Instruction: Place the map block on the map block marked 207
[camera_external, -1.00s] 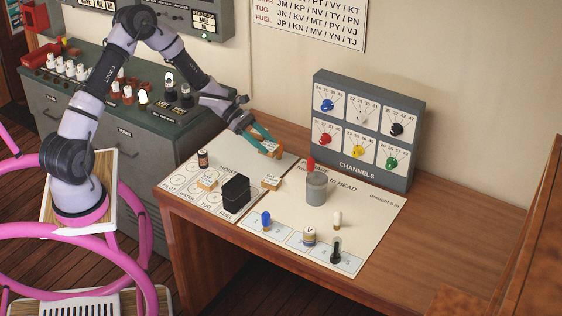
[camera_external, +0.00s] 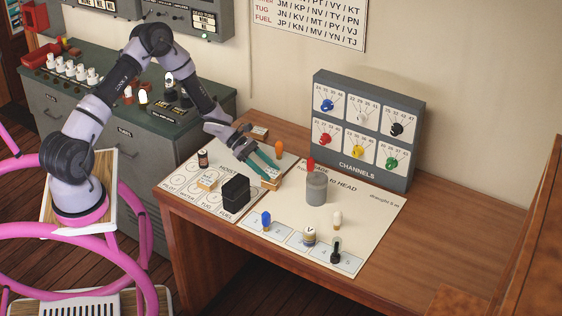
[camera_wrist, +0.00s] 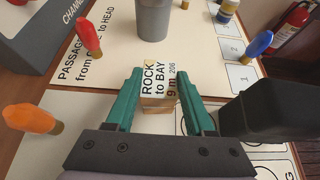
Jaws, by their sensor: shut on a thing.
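My gripper (camera_external: 269,175) reaches down to the table and is shut on a small map block (camera_external: 271,185). In the wrist view the green fingers (camera_wrist: 162,105) flank this map block (camera_wrist: 158,85); its top reads "ROCK to BAY 9 m 206". It is at the table sheet; I cannot tell if it is lifted. Another map block (camera_external: 207,184) lies on the sheet at the left, and one more (camera_external: 260,131) lies at the back, beyond the gripper. Their markings are too small to read, so I cannot tell which is marked 207.
A black box (camera_external: 236,190) stands close left of the gripper. A grey cylinder (camera_external: 316,188) stands to the right, with a red peg (camera_external: 310,164) behind it. An orange peg (camera_external: 280,146) stands behind the gripper. A blue peg (camera_external: 266,220) is in front. The right table end is clear.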

